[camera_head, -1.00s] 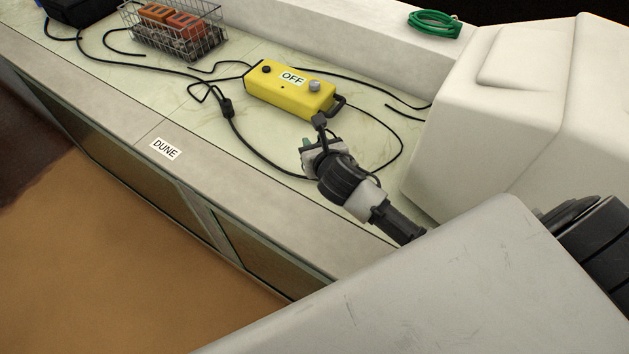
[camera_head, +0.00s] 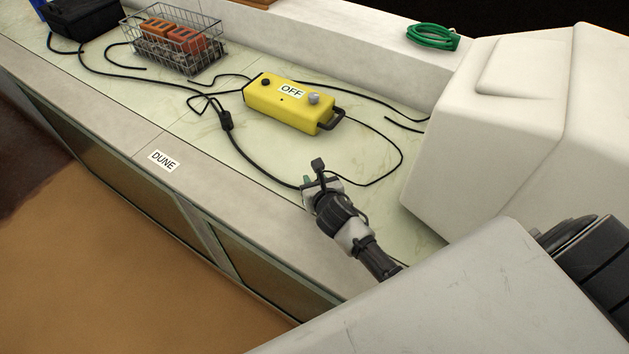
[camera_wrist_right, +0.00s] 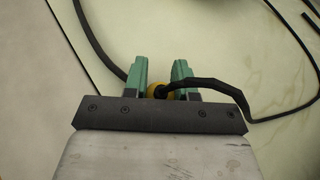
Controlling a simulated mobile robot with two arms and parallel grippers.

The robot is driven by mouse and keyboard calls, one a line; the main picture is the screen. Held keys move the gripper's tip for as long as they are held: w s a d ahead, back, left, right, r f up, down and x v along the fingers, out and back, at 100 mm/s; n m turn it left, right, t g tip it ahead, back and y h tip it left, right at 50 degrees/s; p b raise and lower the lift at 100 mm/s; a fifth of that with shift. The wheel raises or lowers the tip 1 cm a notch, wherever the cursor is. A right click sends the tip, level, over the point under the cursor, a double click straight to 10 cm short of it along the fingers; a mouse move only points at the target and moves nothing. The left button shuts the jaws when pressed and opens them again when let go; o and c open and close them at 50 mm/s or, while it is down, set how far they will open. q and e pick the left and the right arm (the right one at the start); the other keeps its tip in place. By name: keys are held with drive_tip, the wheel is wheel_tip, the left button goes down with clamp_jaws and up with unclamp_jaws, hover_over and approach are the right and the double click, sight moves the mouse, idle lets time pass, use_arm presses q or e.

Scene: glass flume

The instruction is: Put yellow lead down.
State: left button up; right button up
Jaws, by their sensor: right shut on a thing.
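My right gripper (camera_head: 309,183) is low over the pale counter (camera_head: 190,126), close to its front ledge. In the right wrist view its green fingers (camera_wrist_right: 159,72) are on either side of a small yellow piece, the yellow lead (camera_wrist_right: 157,91), which sits deep between them. A black cable runs from the yellow piece to the right. In the head view the yellow piece is hidden, and I cannot tell whether it touches the counter. A yellow control box (camera_head: 290,104) marked OFF lies behind the gripper, apart from it. My left gripper is not in view.
Black cables (camera_head: 249,152) loop over the counter around the box. A wire basket (camera_head: 172,58) with orange blocks and a black case (camera_head: 80,20) stand at the back left. A green coil (camera_head: 433,37) lies on the back ledge. The front ledge bears a DUNE label (camera_head: 164,161).

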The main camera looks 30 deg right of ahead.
drive_tip(key=shift+f, duration=0.15)
drive_tip(key=o, duration=0.9)
drive_tip(key=shift+r, duration=0.25)
drive_tip(key=v, duration=1.2)
drive_tip(key=shift+s+f, duration=0.1)
drive_tip(key=shift+f, duration=0.05)
